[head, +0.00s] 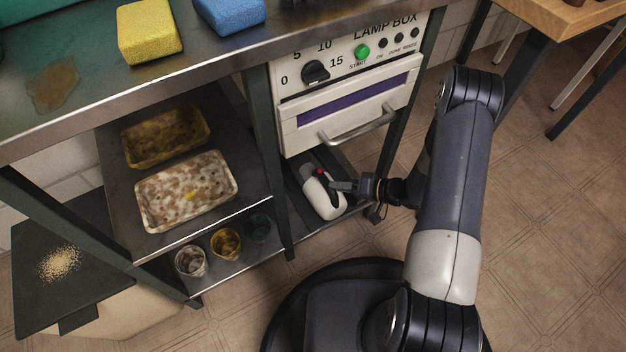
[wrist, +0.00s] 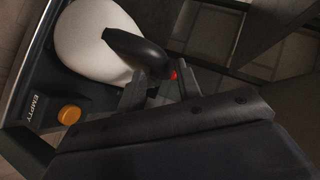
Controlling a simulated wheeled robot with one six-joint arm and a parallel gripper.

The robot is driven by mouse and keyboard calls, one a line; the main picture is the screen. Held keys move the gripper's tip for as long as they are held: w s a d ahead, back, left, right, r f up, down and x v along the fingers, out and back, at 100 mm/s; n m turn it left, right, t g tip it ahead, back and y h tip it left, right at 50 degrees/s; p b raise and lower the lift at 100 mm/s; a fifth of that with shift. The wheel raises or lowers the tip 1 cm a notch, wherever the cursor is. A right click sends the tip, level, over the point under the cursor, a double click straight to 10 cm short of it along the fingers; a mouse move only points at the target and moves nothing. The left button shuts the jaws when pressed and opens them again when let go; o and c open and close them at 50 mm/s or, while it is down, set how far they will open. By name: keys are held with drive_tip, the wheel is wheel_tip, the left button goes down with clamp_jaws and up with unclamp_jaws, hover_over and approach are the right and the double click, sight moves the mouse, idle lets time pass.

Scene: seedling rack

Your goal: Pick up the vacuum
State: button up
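The vacuum (head: 322,197) is a white, rounded hand-held unit with a black handle and a small red part. It rests on the low shelf under the lamp box and also shows in the wrist view (wrist: 92,45). My gripper (head: 341,186) reaches in from the right, at the vacuum's handle. In the wrist view my gripper (wrist: 160,88) has its two fingers apart, with the end of the black handle (wrist: 138,50) and the red part near the gap. I cannot tell whether either finger touches the handle.
The lamp box (head: 345,95) with its bar handle is just above the vacuum. A dark rack post (head: 268,165) stands to its left. Two dirty trays (head: 187,190) and several cups (head: 226,243) are on shelves further left. An orange button (wrist: 69,115) marked EMPTY is beside the vacuum.

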drive_tip(key=shift+x, duration=1.1)
clamp_jaws()
idle(0.5)
drive_tip(key=shift+r, duration=0.1)
